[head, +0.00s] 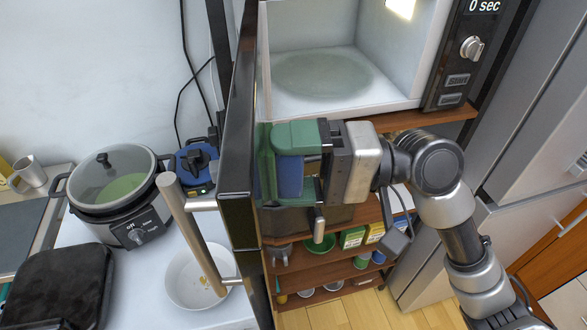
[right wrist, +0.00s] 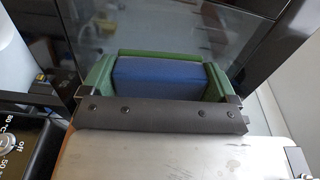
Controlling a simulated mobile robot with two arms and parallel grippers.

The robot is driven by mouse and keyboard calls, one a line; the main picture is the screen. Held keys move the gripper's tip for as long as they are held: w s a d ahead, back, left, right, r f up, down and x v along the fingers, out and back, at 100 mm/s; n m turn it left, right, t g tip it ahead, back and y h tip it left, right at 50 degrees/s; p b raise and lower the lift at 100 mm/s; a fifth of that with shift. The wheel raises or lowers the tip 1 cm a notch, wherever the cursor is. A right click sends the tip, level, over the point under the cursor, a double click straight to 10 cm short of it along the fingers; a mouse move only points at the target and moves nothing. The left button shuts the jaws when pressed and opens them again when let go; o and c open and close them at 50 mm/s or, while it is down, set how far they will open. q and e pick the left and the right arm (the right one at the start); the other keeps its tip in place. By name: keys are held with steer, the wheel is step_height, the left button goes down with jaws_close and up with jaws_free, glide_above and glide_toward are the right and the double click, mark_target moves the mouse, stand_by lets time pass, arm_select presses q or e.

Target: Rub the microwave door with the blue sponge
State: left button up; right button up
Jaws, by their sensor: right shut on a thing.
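The microwave (head: 335,60) stands open at the top, with its door (head: 238,130) swung out toward me and seen nearly edge-on. My right gripper (head: 290,165) is at the inner face of the door. It is shut on the blue sponge (head: 291,177), which sits between the green fingers. In the right wrist view the sponge (right wrist: 158,78) shows between the fingers, in front of the dark door glass (right wrist: 150,28). The sponge looks up against the glass, but I cannot tell if it touches. My left gripper is not in view.
The metal door handle (head: 190,232) sticks out left over a white bowl (head: 195,275). A cooker (head: 112,190) and a black appliance (head: 62,285) stand on the left counter. Shelves (head: 335,270) with small items lie below the microwave. A fridge (head: 540,130) is at right.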

steer(key=w+a, duration=0.1)
steer(key=w, duration=0.5)
steer(key=shift+w, duration=0.3)
steer(key=shift+s+d+p, duration=0.2)
steer(key=shift+s+p, duration=0.05)
steer(key=shift+s, duration=0.75)
steer(key=shift+s+d+p, duration=0.15)
steer(key=shift+s+p, duration=0.05)
steer(key=shift+s, duration=0.75)
steer(key=shift+s+p, duration=0.3)
steer(key=shift+s, duration=0.3)
steer(key=shift+s+d+p, duration=0.2)
steer(key=shift+s+p, duration=0.1)
steer(key=shift+s, duration=1)
steer(key=shift+f, duration=0.1)
steer(key=shift+w+d+b, duration=0.2)
steer(key=shift+d+b, duration=0.2)
steer(key=shift+d, duration=0.55)
steer(key=shift+w+d+b, duration=0.15)
steer(key=shift+d+b, duration=0.1)
steer(key=shift+d, duration=0.75)
steer(key=shift+w+d+b, duration=0.1)
steer(key=shift+d+b, duration=0.15)
steer(key=shift+d, duration=0.7)
